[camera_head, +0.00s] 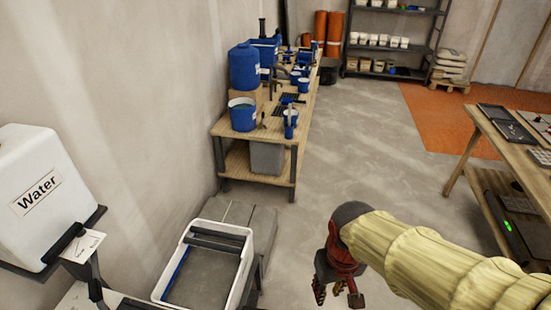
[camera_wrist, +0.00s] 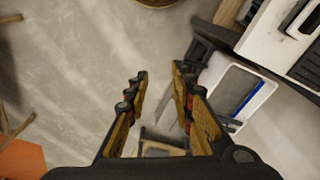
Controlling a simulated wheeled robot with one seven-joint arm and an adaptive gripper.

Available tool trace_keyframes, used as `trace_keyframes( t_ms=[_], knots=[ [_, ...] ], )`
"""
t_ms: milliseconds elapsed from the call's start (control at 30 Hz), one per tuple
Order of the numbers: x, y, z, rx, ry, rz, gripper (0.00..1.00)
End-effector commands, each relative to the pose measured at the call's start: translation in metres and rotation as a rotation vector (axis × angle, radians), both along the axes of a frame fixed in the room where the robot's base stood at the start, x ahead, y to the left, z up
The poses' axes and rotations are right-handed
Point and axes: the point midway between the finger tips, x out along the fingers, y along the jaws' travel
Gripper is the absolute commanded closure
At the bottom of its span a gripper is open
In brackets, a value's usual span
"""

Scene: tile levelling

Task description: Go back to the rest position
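My gripper (camera_head: 338,292) hangs from my arm over the bare floor at the lower right of the head view. In the wrist view my gripper (camera_wrist: 158,78) shows its two fingers apart, with nothing between them but the floor and part of a bench further off. It touches nothing that I can see.
A white tub (camera_head: 247,262) stands at lower left, near a white water container (camera_head: 38,195). A wooden bench (camera_head: 225,128) with blue buckets runs along the left wall. Another wooden table (camera_head: 483,118) stands at right. The concrete floor (camera_head: 370,160) between them is clear.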

Motion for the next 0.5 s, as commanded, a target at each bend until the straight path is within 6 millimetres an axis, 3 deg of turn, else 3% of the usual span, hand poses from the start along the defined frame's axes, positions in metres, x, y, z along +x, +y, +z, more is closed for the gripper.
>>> trace_keyframes(
  t_ms=[200, 500],
  knots=[
    [-0.024, -0.032, 0.056, 0.029, -0.184, -0.078, 0.76],
    [-0.037, -0.060, 0.115, 0.045, -0.401, -0.176, 0.76]
  ],
)
